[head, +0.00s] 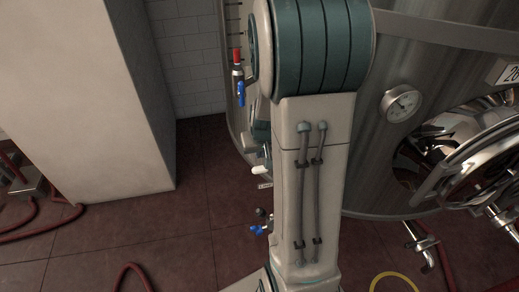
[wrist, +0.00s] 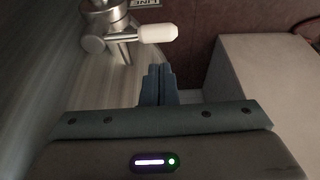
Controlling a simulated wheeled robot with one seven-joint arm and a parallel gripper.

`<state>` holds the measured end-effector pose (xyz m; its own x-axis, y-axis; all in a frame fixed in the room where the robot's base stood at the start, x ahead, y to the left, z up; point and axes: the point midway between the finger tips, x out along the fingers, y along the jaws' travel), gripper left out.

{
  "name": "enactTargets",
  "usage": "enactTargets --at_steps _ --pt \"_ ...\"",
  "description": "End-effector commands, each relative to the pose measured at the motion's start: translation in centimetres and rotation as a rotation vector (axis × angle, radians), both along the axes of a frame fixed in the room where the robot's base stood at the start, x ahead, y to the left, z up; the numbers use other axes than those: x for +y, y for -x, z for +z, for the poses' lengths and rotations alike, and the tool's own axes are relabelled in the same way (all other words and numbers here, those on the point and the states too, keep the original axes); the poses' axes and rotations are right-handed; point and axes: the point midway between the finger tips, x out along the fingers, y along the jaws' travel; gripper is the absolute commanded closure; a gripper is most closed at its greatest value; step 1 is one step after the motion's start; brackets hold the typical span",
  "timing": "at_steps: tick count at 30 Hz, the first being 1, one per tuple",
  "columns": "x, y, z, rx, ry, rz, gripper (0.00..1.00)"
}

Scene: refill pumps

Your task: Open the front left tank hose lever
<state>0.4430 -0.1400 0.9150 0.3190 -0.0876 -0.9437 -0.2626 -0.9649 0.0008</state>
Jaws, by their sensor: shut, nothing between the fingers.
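A steel valve (wrist: 103,20) with a white-handled lever (wrist: 158,33) shows at the top of the wrist view, on the tank's side. In the head view a white lever handle (head: 262,170) shows just left of my arm. My gripper (wrist: 158,72) is shut and empty, with its fingertips a little below the white handle in the wrist picture and apparently apart from it. In the head view my arm hides most of the gripper and the valve body.
The large steel tank (head: 375,165) fills the right side, with a gauge (head: 401,103) and a round hatch (head: 470,155). Blue-handled valves (head: 241,92) (head: 256,230) sit above and below the white handle. A pale block (head: 85,100) stands left. Red hoses (head: 130,272) lie on the tiled floor.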

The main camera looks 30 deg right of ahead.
Motion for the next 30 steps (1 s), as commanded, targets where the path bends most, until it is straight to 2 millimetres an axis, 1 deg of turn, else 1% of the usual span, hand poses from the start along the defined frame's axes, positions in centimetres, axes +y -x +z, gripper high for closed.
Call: enactTargets --at_steps 1,6,12,18,30 --pt "-0.1 -0.2 -1.0 0.005 -0.002 -0.001 1.0" --pt "-0.3 -1.1 -3.5 0.004 -0.001 -0.001 1.0" --pt "-0.5 -1.8 -5.5 0.003 -0.002 0.0 1.0" --pt "-0.5 -2.1 -6.3 0.0 0.0 0.002 1.0" --pt "-0.4 -2.2 -6.4 0.0 0.0 0.005 1.0"
